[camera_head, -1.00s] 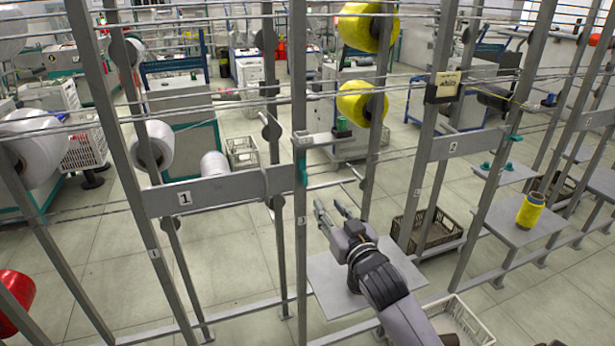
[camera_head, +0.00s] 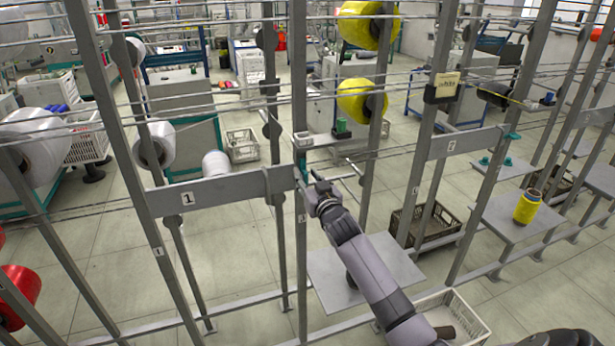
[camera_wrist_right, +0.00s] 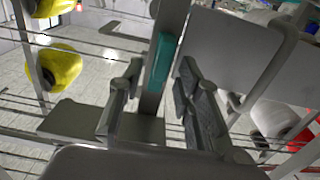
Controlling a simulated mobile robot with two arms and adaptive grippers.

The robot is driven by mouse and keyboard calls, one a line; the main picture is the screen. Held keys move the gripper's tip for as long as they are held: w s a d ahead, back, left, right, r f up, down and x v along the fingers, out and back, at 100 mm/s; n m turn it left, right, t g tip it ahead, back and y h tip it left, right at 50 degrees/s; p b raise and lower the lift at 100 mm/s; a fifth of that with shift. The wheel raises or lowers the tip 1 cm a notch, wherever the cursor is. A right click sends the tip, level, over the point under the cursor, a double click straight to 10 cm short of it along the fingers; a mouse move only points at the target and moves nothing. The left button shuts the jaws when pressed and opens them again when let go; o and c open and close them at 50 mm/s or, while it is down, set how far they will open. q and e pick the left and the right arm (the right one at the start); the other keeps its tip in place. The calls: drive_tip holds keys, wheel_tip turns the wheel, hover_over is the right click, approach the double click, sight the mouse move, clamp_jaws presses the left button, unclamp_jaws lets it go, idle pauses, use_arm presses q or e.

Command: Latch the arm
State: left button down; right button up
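A teal latch piece (camera_head: 301,163) sits on the upright grey post beside the end of the grey plate marked 1 (camera_head: 235,188). My right gripper (camera_head: 309,181) is just below and right of the teal piece. In the right wrist view the teal piece (camera_wrist_right: 162,62) appears between the tips of the open fingers (camera_wrist_right: 157,72). I cannot tell whether they touch it. My left gripper is not in view.
Yellow bobbins (camera_head: 360,101) hang behind the frame, and white bobbins (camera_head: 155,144) are to the left. A grey platform (camera_head: 325,275) is below my right arm. Thin rods and posts cross the space around the gripper. A yellow spool (camera_head: 528,207) stands at the right.

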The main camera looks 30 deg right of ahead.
drive_tip(key=shift+c, duration=0.4)
clamp_jaws()
